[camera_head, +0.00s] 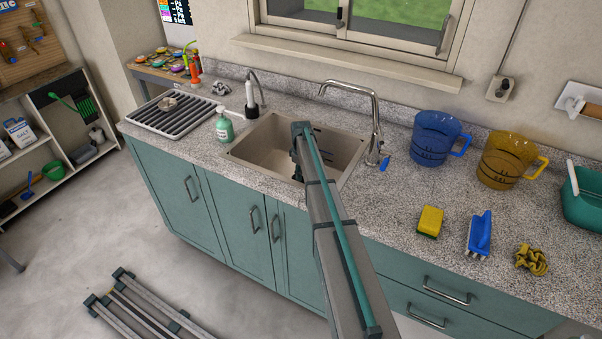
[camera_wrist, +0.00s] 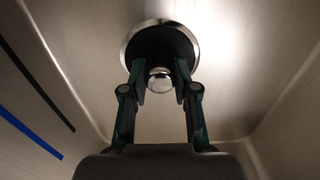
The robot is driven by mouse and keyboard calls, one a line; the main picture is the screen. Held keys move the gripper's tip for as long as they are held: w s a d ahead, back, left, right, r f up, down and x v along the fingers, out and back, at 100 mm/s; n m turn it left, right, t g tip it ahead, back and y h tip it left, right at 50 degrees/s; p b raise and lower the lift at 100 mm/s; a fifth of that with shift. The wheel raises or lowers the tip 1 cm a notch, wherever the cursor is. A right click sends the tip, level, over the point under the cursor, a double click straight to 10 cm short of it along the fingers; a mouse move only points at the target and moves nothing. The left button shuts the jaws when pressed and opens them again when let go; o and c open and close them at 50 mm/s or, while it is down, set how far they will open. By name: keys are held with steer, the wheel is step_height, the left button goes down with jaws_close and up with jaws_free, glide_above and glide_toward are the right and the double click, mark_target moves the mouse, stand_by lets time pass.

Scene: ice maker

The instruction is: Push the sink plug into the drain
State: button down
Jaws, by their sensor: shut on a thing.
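The sink (camera_head: 262,148) is set in the speckled counter under the window. My arm reaches down into it in the head view and hides part of the basin. In the wrist view my gripper (camera_wrist: 160,82) is shut on the small round metal knob (camera_wrist: 160,80) of the sink plug. The plug's dark disc (camera_wrist: 160,45) lies within the shiny metal drain ring (camera_wrist: 127,52) on the sink floor. I cannot tell how deep the plug sits. The gripper and plug are hidden in the head view.
A tall faucet (camera_head: 376,115) stands at the basin's right back corner. A soap bottle (camera_head: 224,125) stands at its left. The sink walls (camera_wrist: 40,75) rise around my gripper. A blue jug (camera_head: 432,140), a yellow jug (camera_head: 503,160) and a sponge (camera_head: 430,222) are on the right counter.

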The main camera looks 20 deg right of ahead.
steer(key=c, duration=0.8)
jaws_free()
step_height(320, 180, up, 12)
